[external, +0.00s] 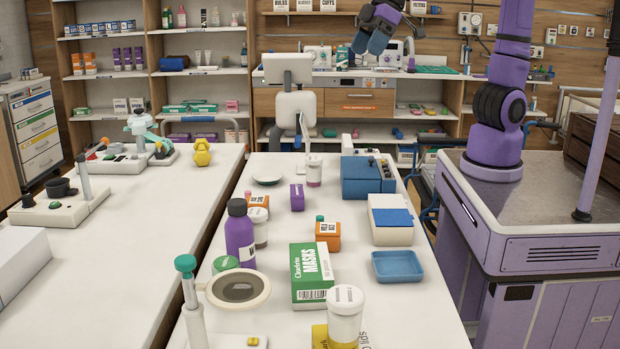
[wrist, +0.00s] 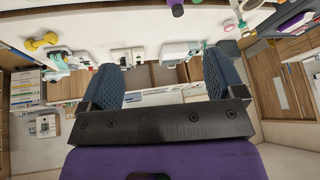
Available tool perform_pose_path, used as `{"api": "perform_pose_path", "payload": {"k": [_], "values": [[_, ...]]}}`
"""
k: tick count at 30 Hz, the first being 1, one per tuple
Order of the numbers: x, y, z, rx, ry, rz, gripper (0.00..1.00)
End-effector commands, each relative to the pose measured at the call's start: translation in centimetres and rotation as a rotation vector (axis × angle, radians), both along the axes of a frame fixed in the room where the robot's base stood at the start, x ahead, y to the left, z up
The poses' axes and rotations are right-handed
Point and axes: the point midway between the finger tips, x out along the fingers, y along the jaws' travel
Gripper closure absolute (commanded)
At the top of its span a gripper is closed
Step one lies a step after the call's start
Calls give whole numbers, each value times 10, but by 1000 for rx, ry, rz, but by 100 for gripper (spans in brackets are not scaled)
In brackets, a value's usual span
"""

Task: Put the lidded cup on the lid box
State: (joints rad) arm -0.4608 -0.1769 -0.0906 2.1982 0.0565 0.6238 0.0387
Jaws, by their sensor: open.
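A white cup with a white lid (external: 345,312) stands upright at the near end of the narrow table. Similar white-lidded containers stand near the purple bottle (external: 259,229) and farther back (external: 314,171); I cannot tell for sure which is the task's cup. Lettering reading "lids" shows beside the near cup, on something mostly cut off. My gripper (external: 369,44) is raised beyond the table's far end, open and empty; its spread fingers show in the wrist view (wrist: 162,75).
A blue tray (external: 398,282) is empty.

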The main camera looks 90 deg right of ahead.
Motion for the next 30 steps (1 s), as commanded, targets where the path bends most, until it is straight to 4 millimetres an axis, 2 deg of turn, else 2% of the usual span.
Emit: {"api": "perform_pose_path", "payload": {"k": [1,6,13,18,21,30], "values": [[-14,-21,7,1,-4,-29,12],[-66,-77,18,-15,-1,-108,12],[-142,-132,14,-48,5,-219,12],[-184,-152,5,-73,11,-282,12],[-197,-157,1,-82,14,-303,12],[-204,-159,-2,-87,18,-313,12]]}}
